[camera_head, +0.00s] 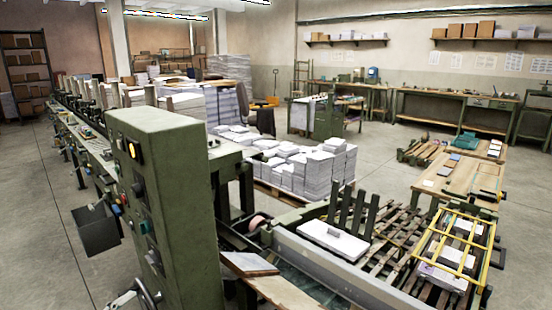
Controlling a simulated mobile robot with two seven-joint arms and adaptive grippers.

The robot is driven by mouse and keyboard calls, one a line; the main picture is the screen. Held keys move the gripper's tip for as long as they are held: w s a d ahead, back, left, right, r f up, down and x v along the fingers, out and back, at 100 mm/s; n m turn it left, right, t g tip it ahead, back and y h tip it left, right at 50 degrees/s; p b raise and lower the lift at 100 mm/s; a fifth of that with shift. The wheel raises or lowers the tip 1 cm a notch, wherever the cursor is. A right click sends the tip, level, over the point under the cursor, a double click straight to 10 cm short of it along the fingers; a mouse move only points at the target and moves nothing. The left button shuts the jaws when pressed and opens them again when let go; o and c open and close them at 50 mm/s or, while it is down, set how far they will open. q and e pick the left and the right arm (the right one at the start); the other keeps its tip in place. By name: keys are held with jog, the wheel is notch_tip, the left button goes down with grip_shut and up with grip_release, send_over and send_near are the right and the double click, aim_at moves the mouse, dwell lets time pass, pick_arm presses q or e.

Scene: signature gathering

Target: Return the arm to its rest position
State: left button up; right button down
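No gripper of mine can be made out in the head view. A small metallic and dark part shows at the bottom edge, left of the green control cabinet (170,200); I cannot tell whether it belongs to the machine or to my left arm. A yellow wire frame (455,246) stands over white paper stacks on a slatted wooden pallet (391,232) at the right.
The gathering machine (90,140) runs back to the left. Paper piles (320,170) stand on a pallet behind the cabinet. A low wooden table (460,178) is at the right, with workbenches (455,100) along the back wall. The concrete floor at left and middle right is clear.

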pick_arm(q)
jog(key=s+d+f+n+g+y, duration=0.3)
jog(key=s+d+f+n+g, duration=0.2)
jog(key=s+d+f+n, duration=0.8)
jog(key=s+d+f, duration=0.5)
jog(key=s+d, duration=0.1)
jog(key=d, duration=0.1)
jog(key=shift+s+f+n+y, duration=0.25)
jog(key=shift+f+n+y, duration=0.05)
jog(key=shift+f+y, duration=0.1)
jog(key=shift+a, duration=0.1)
dwell(0.3)
